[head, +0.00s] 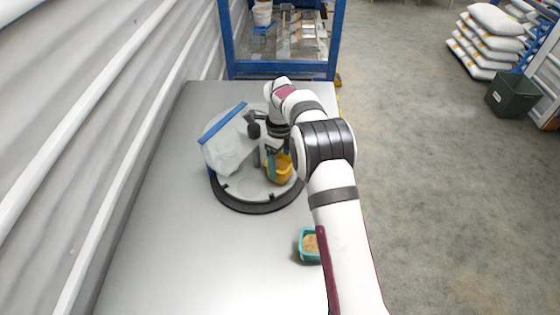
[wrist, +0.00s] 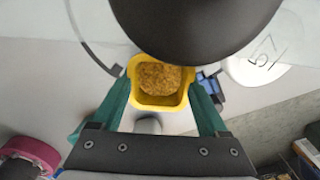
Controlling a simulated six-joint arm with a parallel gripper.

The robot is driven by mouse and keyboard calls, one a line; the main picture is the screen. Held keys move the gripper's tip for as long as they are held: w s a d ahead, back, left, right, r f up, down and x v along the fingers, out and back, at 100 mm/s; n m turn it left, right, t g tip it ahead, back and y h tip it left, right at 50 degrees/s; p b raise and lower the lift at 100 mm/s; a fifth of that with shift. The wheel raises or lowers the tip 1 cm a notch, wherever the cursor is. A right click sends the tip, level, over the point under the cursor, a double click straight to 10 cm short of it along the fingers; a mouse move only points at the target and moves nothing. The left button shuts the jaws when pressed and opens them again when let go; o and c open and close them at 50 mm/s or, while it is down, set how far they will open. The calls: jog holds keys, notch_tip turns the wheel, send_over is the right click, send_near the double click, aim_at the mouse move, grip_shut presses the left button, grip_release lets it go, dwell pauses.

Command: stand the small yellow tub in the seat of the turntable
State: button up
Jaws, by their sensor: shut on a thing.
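The small yellow tub (head: 281,173) is over the right part of the turntable (head: 258,203), a round grey disc with a dark ring around it. In the wrist view the yellow tub (wrist: 159,101) looks upright and holds brown grainy material. My gripper (head: 275,162) is shut on the tub, its green fingers on opposite sides in the wrist view (wrist: 160,88). I cannot tell whether the tub's base touches the disc. The seat is not clearly made out; the tub, arm and a clear panel cover part of the disc.
A translucent panel with a blue edge (head: 223,123) stands over the turntable's left side. A teal tub with brown filling (head: 307,246) sits on the grey table near its right edge. A blue frame (head: 282,71) stands at the far end. The near-left tabletop is clear.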

jog(key=shift+f, duration=0.1)
jog(key=o, duration=1)
notch_tip(320, 180, up, 8)
jog(key=shift+f, duration=0.2)
